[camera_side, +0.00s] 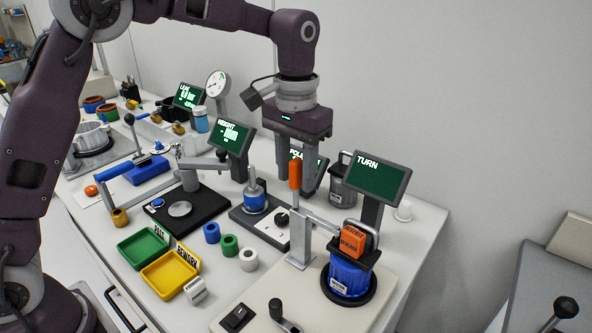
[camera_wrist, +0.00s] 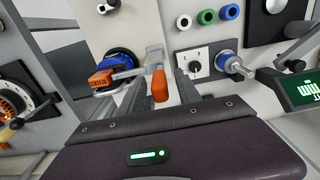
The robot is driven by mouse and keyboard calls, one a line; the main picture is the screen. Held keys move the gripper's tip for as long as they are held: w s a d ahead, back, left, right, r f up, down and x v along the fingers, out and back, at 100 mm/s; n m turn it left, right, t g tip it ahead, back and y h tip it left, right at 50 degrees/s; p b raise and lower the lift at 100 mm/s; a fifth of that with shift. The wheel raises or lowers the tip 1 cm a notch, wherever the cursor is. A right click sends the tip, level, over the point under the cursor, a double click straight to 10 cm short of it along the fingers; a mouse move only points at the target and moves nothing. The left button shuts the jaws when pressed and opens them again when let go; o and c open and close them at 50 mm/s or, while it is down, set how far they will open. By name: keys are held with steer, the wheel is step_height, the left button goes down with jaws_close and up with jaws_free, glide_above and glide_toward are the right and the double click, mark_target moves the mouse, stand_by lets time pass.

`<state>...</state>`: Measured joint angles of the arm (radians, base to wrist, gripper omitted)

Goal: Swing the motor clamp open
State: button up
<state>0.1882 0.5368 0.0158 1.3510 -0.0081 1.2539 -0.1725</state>
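The motor clamp (camera_side: 318,222) stands on the pale plate at the front right, with its orange handle (camera_side: 295,174) upright. Its bar reaches right to an orange block (camera_side: 353,240) above the blue motor (camera_side: 347,277), which sits in a dark round base. My gripper (camera_side: 297,184) points down over the handle, its two fingers apart on either side of it. In the wrist view the handle (camera_wrist: 160,85) shows between the grey fingers, and the orange block (camera_wrist: 101,79) lies over the blue motor (camera_wrist: 120,60). Contact between fingers and handle cannot be told.
The TURN screen (camera_side: 380,178) stands close behind the clamp. A switch plate (camera_side: 274,227) and a blue part on a post (camera_side: 255,197) are to its left. A black lever (camera_side: 278,311) is at the front edge. Yellow (camera_side: 170,275) and green trays lie farther left.

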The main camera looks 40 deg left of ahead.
steer(key=shift+c, duration=0.2)
jaws_close()
stand_by(1.1)
